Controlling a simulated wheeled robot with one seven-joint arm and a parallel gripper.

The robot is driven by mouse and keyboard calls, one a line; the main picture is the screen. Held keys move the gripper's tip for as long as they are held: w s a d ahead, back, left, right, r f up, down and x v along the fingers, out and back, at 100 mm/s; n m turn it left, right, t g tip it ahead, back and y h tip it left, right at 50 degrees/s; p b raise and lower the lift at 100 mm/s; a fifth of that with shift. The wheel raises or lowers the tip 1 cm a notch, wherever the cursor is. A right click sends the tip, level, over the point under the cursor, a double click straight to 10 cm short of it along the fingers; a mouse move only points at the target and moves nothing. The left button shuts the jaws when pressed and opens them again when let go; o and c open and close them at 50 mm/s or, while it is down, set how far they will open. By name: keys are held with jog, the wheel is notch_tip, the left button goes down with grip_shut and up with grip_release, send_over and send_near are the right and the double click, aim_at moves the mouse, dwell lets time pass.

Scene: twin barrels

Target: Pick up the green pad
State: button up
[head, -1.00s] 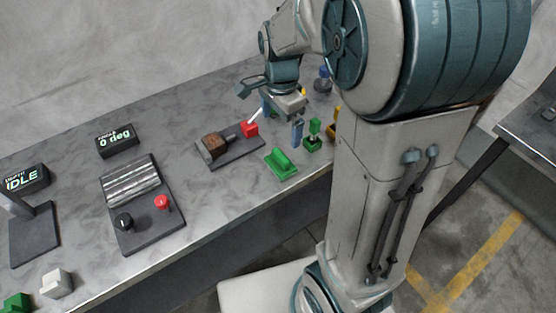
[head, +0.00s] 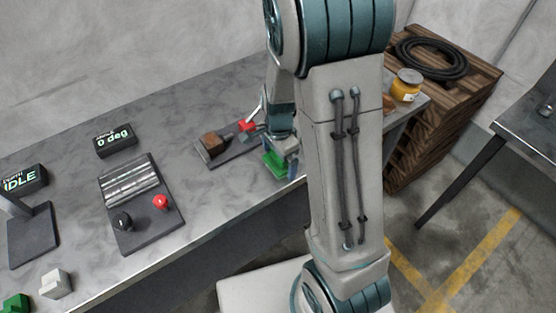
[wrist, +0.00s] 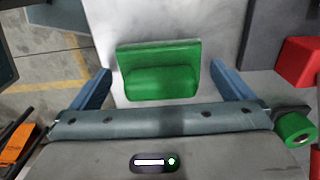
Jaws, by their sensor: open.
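The green pad (wrist: 160,72) lies on the grey bench, a flat plate with a raised rounded grip along it. In the head view the pad (head: 272,164) is partly hidden by my gripper and arm. My gripper (head: 278,158) is right over the pad, pointing down. In the wrist view the blue fingers of my gripper (wrist: 165,88) are apart, one on each side of the pad, with a gap to it on both sides. The gripper holds nothing.
A dark fixture with a brown block (head: 213,144) and a red piece (head: 247,126) stands close by. A green cylinder (wrist: 295,129) lies near the right finger in the wrist view. The bench's front edge is close to the pad. A wooden crate (head: 440,110) stands at right.

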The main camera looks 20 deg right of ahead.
jog(key=shift+f, duration=0.2)
jog(key=c, duration=0.9)
jog(key=shift+r, duration=0.1)
jog(key=shift+r, duration=0.4)
jog(key=r, duration=0.3)
jog(key=shift+s+d+r, duration=0.3)
jog(key=shift+d+r, duration=0.05)
jog(key=shift+r, duration=0.05)
jog(key=s+d+r, duration=0.4)
jog(key=d, duration=0.1)
jog(key=s+d+r+b, duration=0.1)
jog(key=s+d+r, duration=0.1)
jog(key=d, duration=0.1)
jog(key=shift+s+d+r, duration=0.15)
jog(key=shift+s+d, duration=0.1)
jog(key=shift+s, duration=0.05)
